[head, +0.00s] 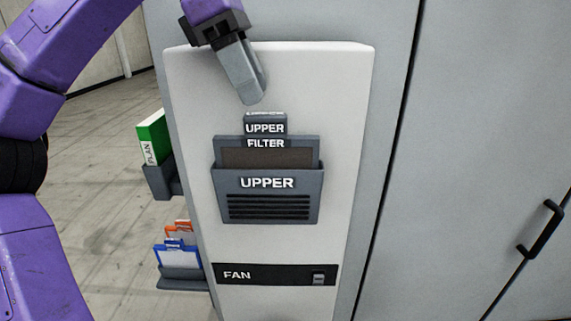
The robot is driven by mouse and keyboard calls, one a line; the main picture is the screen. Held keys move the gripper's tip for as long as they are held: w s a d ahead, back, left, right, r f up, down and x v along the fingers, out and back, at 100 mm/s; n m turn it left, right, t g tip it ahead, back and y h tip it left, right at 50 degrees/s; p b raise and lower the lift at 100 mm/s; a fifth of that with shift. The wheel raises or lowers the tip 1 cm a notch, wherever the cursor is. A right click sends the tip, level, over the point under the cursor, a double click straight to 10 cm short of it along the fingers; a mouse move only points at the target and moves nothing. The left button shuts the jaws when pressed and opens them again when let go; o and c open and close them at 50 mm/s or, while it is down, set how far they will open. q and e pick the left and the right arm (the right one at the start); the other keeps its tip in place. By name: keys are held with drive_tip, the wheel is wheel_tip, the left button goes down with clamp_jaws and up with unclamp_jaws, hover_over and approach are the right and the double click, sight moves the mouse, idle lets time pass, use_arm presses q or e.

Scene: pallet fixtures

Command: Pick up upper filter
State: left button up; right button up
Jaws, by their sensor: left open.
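The upper filter (264,128) is a grey panel with a tab marked UPPER and a frame marked FILTER. It stands upright in a grey slotted holder (267,183) marked UPPER, on the front of a pale panel. Its lower part is hidden inside the holder. My left gripper (252,98) is just above and slightly left of the filter's tab, pointing down. It is open and empty, apart from the tab; its fingers overlap in this view. My right gripper is not in view.
A black strip (255,274) marked FAN with a switch (318,279) is below the holder. At the left are a green PLAN binder (153,138) in a rack and a lower rack (182,284) with blue and orange items. A cabinet door with a black handle (541,229) is at right.

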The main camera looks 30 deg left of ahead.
sight(256, 114)
use_arm(q)
drive_tip(key=f, duration=0.2)
drive_tip(key=s+d+f, duration=0.1)
drive_tip(key=f, duration=0.1)
drive_tip(key=shift+d, duration=0.1)
drive_tip(key=x, duration=0.5)
drive_tip(key=shift+w+d, duration=0.15)
drive_tip(key=shift+w, duration=0.2)
drive_tip(key=shift+s, duration=0.1)
drive_tip(key=shift+c, duration=0.3)
clamp_jaws()
